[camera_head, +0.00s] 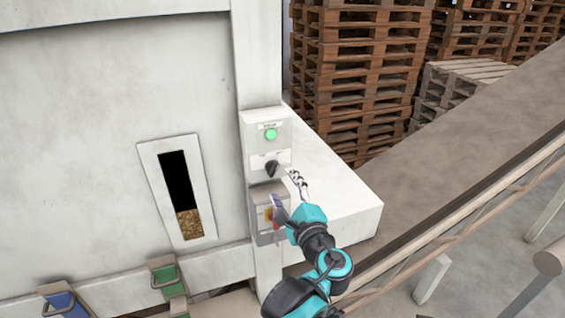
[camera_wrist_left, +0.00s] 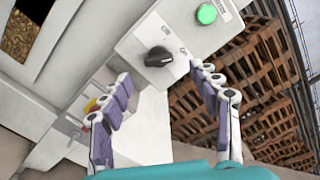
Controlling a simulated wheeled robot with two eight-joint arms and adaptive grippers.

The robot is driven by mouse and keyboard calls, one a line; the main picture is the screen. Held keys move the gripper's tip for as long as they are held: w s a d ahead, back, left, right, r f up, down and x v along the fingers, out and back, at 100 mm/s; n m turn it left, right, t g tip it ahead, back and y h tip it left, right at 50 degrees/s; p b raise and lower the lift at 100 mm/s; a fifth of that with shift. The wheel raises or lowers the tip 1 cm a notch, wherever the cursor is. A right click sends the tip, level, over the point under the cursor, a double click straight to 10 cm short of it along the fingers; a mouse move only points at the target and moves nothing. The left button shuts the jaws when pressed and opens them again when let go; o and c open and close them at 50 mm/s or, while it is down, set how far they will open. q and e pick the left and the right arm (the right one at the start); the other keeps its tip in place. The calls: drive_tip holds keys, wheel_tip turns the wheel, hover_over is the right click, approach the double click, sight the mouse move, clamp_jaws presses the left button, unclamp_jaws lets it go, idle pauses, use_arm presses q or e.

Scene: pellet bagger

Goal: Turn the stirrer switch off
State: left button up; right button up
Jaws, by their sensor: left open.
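The stirrer switch appears to be the black rotary knob (camera_head: 272,168) on the upper grey control box (camera_head: 253,128); its lettering is too small to read. In the left wrist view the knob (camera_wrist_left: 158,56) shows ahead, with its pointer turned toward the right of that picture. A green lamp (camera_head: 271,134) above the knob looks lit. My left gripper (camera_head: 288,191) is open and empty, just below and in front of the knob. In the wrist view its fingers (camera_wrist_left: 163,82) are spread apart, with the knob beyond the gap, seemingly not touched. My right gripper is out of view.
A lower box with a red and yellow switch (camera_head: 268,215) sits beside my left fingers. A sight window (camera_head: 145,155) with pellets is at left. A white ledge (camera_head: 345,197) juts out at right. Pallet stacks (camera_head: 358,75) stand behind.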

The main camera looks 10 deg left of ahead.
sight(273, 171)
use_arm(q)
drive_tip(key=x, duration=0.7)
drive_tip(key=shift+a+f+p, duration=0.1)
drive_tip(key=shift+a+p, duration=0.05)
drive_tip(key=shift+p, duration=0.2)
drive_tip(key=c, duration=1.2)
